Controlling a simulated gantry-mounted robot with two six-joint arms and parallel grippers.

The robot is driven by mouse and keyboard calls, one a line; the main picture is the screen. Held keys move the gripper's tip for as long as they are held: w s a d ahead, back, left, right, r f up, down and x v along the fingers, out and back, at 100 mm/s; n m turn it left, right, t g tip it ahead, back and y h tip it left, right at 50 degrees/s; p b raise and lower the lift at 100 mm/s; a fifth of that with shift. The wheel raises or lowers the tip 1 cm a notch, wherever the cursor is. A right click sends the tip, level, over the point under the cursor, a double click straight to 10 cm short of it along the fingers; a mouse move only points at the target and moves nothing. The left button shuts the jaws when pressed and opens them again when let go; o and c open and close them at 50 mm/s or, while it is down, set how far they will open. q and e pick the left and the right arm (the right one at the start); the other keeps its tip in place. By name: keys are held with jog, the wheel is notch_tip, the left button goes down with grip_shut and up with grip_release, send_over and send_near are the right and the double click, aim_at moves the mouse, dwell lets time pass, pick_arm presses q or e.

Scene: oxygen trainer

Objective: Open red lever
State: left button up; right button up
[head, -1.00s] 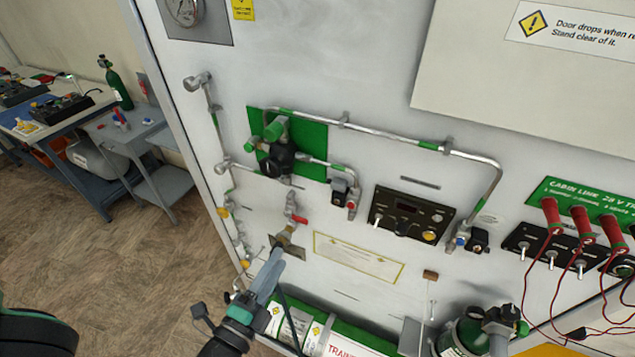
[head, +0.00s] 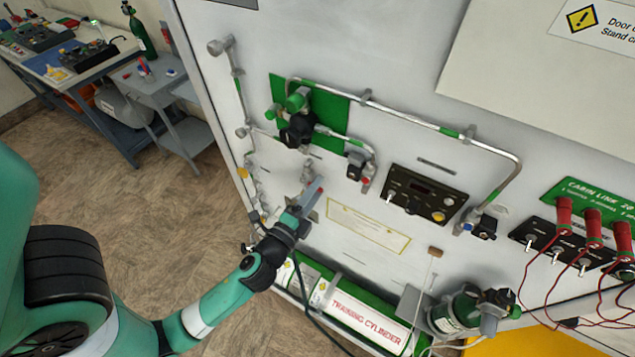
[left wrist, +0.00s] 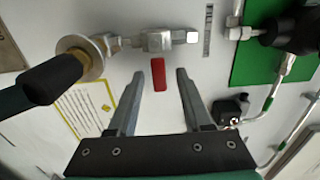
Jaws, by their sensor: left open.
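The red lever (left wrist: 158,75) shows in the left wrist view as a short red bar below a metal valve fitting (left wrist: 158,40) on the white panel. My left gripper (left wrist: 160,74) is open. Its two fingertips lie on either side of the lever in the picture, with a gap on each side. I cannot tell whether the tips reach as deep as the lever. In the head view my left gripper (head: 314,190) is at the valve on the panel's lower left and mostly hides the lever. My right gripper is not in view.
A black regulator on a green plate (head: 338,115) sits above, with metal pipe (head: 410,118) running right. A black control box (head: 424,195) is to the right. A training cylinder (head: 365,312) lies below. In the wrist view a black-handled fitting (left wrist: 52,80) is at left.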

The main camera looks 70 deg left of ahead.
aim_at(310, 160)
pick_arm(q)
jog(key=shift+w+a, duration=0.35)
jog(key=shift+w, duration=0.05)
grip_shut()
dwell(0.4)
jog(key=n, duration=0.1)
jog(key=r+n, duration=0.1)
jog(key=n, duration=0.2)
jog(key=shift+s+a+r+n, duration=0.1)
jog(key=shift+a+r+n, duration=0.05)
jog(key=shift+r+n, duration=0.15)
jog(key=n, duration=0.1)
jog(key=r+n, duration=0.1)
jog(key=n, duration=0.2)
jog(key=shift+s+a+r+b, duration=0.15)
jog(key=shift+s+a+b, duration=0.15)
jog(key=shift+a+b, duration=0.1)
jog(key=n, duration=0.3)
jog(key=s+a+r+n, duration=0.1)
jog(key=n, duration=0.1)
jog(key=shift+s+a+r+n, duration=0.1)
jog(key=shift+s+a+n, duration=0.1)
jog(key=shift+n, duration=0.55)
jog(key=shift+s+a+n, duration=0.1)
jog(key=shift+a+n, duration=0.1)
jog(key=shift+n, duration=0.5)
jog(key=shift+s+a+r+n, duration=0.1)
jog(key=shift+s+a+n, duration=0.1)
jog(key=shift+n, duration=0.55)
jog(key=shift+f, duration=0.1)
